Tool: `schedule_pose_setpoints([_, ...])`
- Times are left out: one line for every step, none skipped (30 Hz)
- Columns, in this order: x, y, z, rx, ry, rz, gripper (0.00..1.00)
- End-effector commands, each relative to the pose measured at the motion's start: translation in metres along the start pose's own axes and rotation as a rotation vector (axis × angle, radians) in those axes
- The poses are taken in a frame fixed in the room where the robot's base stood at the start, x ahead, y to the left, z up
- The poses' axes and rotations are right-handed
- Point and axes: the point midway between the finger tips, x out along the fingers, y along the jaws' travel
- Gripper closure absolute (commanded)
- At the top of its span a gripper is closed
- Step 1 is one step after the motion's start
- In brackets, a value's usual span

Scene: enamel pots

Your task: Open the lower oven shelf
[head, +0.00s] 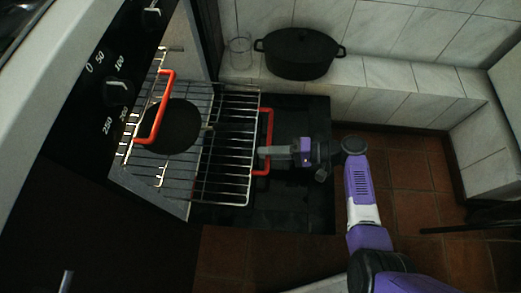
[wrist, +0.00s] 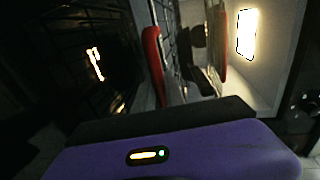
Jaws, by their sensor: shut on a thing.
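The lower oven shelf (head: 228,175) is a wire rack with a red handle (head: 270,125) at its right end. It sticks out of the oven to the right, past the upper rack. My gripper (head: 264,152) is shut on this red handle at its lower part. The upper wire rack (head: 150,165) has its own red handle (head: 163,95) and stays further left. In the wrist view, one red handle (wrist: 153,55) stands near the middle and another (wrist: 222,50) further right. The fingertips are hard to make out there.
The black oven door (head: 290,205) lies open below the lower shelf. A dark round item (head: 172,127) shows at the upper rack. A black pot (head: 300,53) and a clear glass (head: 240,50) stand on the tiled ledge. Brown floor tiles (head: 405,165) are clear on the right.

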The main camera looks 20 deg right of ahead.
Motion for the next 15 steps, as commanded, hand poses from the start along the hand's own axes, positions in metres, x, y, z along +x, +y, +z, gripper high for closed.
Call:
schedule_pose_setpoints([-0.0020,0.0010,-0.0003,0.001,0.002,0.001,1.00])
schedule_pose_setpoints([-0.0027,0.0012,-0.0003,0.001,0.002,0.001,1.00])
schedule_pose_setpoints([-0.0033,0.0013,-0.0002,0.001,0.001,0.001,1.00])
schedule_pose_setpoints([-0.0036,0.0014,-0.0002,0.001,0.001,0.001,1.00])
schedule_pose_setpoints([-0.0038,0.0015,-0.0002,0.001,0.001,0.001,1.00])
schedule_pose_setpoints([-0.0040,0.0015,-0.0002,0.001,0.001,0.001,1.00])
schedule_pose_setpoints([-0.0040,0.0015,-0.0002,0.001,0.001,0.001,1.00])
schedule_pose_setpoints([-0.0040,0.0015,-0.0002,0.001,0.001,0.001,1.00])
schedule_pose_setpoints([-0.0040,0.0015,-0.0002,0.001,0.001,0.001,1.00])
schedule_pose_setpoints([-0.0039,0.0015,-0.0002,0.001,0.001,0.001,1.00])
schedule_pose_setpoints([-0.0039,0.0015,-0.0002,0.001,0.001,0.001,1.00])
schedule_pose_setpoints([-0.0039,0.0015,-0.0003,0.001,0.001,0.001,1.00])
schedule_pose_setpoints([-0.0039,0.0015,-0.0003,0.001,0.001,0.001,1.00])
schedule_pose_setpoints([-0.0039,0.0015,-0.0003,0.001,0.001,0.001,1.00])
schedule_pose_setpoints([-0.0038,0.0015,-0.0003,0.001,0.002,0.001,0.80])
